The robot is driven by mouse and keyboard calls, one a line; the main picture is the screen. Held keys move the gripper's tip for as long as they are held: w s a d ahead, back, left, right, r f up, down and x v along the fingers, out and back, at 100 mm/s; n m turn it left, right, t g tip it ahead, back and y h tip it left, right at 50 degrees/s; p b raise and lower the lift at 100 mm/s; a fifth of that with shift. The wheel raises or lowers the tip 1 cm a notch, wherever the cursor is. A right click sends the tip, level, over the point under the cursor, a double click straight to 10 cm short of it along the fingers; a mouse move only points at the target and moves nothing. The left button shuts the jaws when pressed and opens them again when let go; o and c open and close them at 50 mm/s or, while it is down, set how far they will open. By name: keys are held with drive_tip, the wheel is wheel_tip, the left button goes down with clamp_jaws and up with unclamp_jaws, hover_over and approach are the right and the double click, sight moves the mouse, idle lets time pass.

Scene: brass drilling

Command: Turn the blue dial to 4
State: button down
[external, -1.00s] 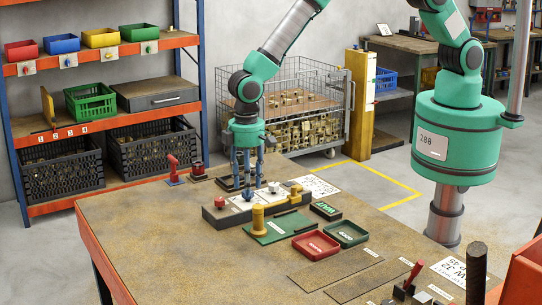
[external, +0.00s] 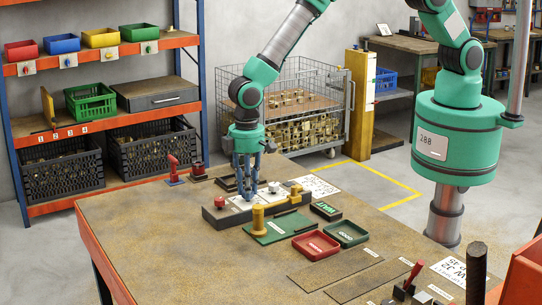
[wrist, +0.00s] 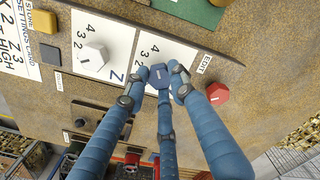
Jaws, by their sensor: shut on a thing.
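The blue dial (wrist: 160,73) is a dark blue faceted knob on a white scale plate of the control box (external: 215,213). My gripper (external: 248,193) reaches down over the box from above. In the wrist view its three blue fingers (wrist: 163,84) close around the dial, with fingertips on its sides. The dial has a small pale mark, but I cannot tell which number it points to. The digits 4, 3 and 2 show beside it; fingers hide part of the scale. In the external view the dial is mostly hidden by the fingers.
A white dial (wrist: 95,58) with its own scale sits beside the blue one. A red button (wrist: 217,93) is on the other side, and a yellow button (wrist: 45,21) is farther off. A brass-coloured post (external: 258,218) stands in front of the box.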

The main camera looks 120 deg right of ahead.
drive_tip(key=shift+n+b, duration=0.3)
drive_tip(key=shift+n, duration=0.2)
drive_tip(key=c, duration=1.4)
unclamp_jaws()
drive_tip(key=shift+c, duration=0.2)
wheel_tip(320, 180, up, 12)
